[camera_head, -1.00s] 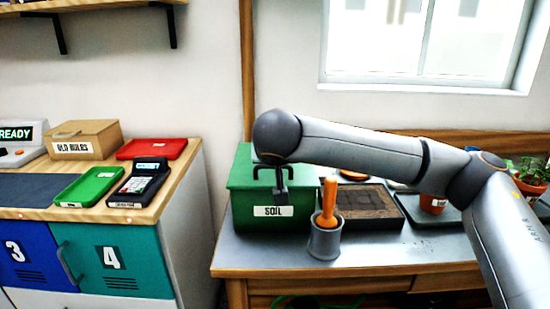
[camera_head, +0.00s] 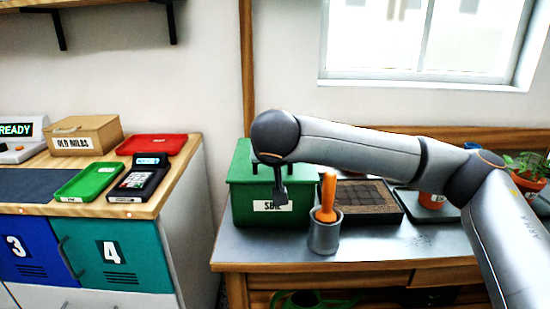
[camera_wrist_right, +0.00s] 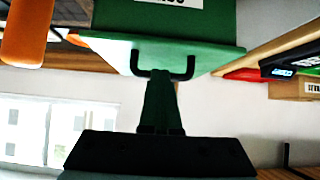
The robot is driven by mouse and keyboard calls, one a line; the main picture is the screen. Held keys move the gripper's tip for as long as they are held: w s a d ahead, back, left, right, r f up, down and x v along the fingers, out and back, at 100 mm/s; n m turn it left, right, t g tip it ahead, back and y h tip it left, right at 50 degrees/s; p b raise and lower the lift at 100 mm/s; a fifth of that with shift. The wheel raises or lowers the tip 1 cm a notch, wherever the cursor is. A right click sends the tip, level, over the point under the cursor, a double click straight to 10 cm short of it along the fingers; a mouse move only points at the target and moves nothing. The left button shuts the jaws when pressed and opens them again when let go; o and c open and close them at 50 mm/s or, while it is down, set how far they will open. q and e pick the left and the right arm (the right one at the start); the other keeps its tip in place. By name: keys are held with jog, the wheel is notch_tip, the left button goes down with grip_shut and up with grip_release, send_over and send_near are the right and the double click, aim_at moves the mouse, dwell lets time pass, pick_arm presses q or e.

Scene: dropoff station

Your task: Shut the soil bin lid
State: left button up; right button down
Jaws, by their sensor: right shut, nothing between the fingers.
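The green soil bin (camera_head: 247,209) stands on the bench's left end, its white SOIL label facing me. Its green lid (camera_head: 240,168) appears to lie flat on top, though my arm hides part of it. The lid's black handle (camera_head: 256,170) shows beside my wrist, and the handle also shows in the right wrist view (camera_wrist_right: 190,68). My right gripper (camera_head: 281,198) is shut and empty, pointing down at the bin's front edge and overlapping the label's top. In the wrist view its fingers reach up to the handle; I cannot tell whether they touch. My left gripper is out of view.
A grey pot with an orange-handled tool (camera_head: 325,235) stands close right of the bin. A soil tray (camera_head: 365,203) and potted plants are farther right. A cabinet with trays and an old bulbs box (camera_head: 85,135) is at left, across a gap.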

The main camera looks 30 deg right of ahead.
notch_tip(320, 180, up, 5)
jog(key=p, duration=0.2)
pick_arm(q)
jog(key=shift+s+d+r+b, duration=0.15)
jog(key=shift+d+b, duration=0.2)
jog(key=shift+b, duration=0.85)
pick_arm(e)
jog(key=s+a+f, duration=0.4)
jog(key=s+f, duration=0.2)
jog(key=s, duration=0.2)
jog(key=shift+s+a+f, duration=0.15)
jog(key=shift+s+f, duration=0.05)
jog(key=shift+s, duration=0.05)
